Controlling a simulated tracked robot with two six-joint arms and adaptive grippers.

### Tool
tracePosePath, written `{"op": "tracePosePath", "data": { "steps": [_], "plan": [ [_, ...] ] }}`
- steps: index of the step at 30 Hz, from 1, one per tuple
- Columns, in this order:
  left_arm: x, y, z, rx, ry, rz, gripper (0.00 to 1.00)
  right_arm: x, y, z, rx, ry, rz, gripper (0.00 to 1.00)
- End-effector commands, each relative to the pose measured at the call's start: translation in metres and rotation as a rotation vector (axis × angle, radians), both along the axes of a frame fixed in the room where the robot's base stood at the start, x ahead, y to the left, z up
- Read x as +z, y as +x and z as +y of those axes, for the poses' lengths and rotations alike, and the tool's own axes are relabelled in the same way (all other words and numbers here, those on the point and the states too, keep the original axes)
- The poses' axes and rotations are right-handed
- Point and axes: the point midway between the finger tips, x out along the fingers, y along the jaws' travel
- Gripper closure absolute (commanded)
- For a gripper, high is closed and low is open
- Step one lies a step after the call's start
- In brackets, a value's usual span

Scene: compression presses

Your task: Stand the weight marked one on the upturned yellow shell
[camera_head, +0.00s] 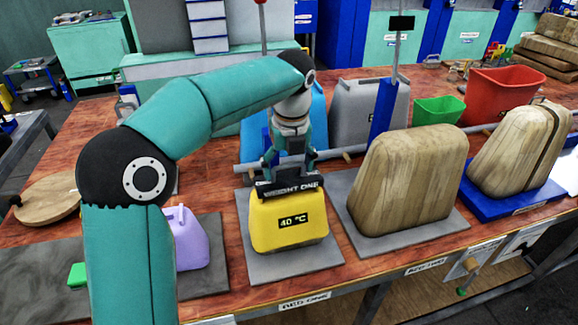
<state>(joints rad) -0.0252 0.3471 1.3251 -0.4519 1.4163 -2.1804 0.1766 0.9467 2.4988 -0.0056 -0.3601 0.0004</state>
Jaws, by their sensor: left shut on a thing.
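The yellow shell (262,232) stands on a grey plate with a dark "40 °C" display on its front. A dark weight marked "WEIGHT ONE" (291,188) is at the shell's top edge; I cannot tell whether it rests there or hangs just above. My left gripper (289,163) points down over the shell and is shut on the weight. The shell's top face is mostly hidden by the weight and gripper. My right gripper is out of view.
A wooden form (405,185) stands close to the right on its own grey plate, another (512,150) on a blue plate. Behind are a grey shell (370,115), a green bin (438,110) and a red bin (500,95). A lilac container (188,238) is left.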

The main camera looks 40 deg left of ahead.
Motion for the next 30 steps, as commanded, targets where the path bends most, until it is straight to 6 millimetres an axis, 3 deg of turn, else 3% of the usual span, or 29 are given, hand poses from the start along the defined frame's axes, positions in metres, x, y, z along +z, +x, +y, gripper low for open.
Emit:
{"op": "tracePosePath", "data": {
  "steps": [11, 12, 15, 25, 30],
  "plan": [
    [-0.002, 0.000, 0.001, 0.001, 0.000, -0.006, 0.87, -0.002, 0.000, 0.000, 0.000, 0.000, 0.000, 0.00],
    [-0.002, 0.000, 0.001, 0.001, 0.000, -0.006, 0.14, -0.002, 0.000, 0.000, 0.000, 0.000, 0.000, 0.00],
    [-0.003, 0.000, 0.001, 0.002, 0.000, -0.004, 0.00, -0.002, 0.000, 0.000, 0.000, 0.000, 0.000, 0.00],
    [-0.006, -0.001, 0.000, 0.000, 0.000, 0.005, 0.00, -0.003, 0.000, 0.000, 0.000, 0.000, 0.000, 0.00],
    [0.004, -0.001, -0.001, 0.001, 0.001, 0.001, 0.00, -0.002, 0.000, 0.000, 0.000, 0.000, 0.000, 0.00]
  ]
}}
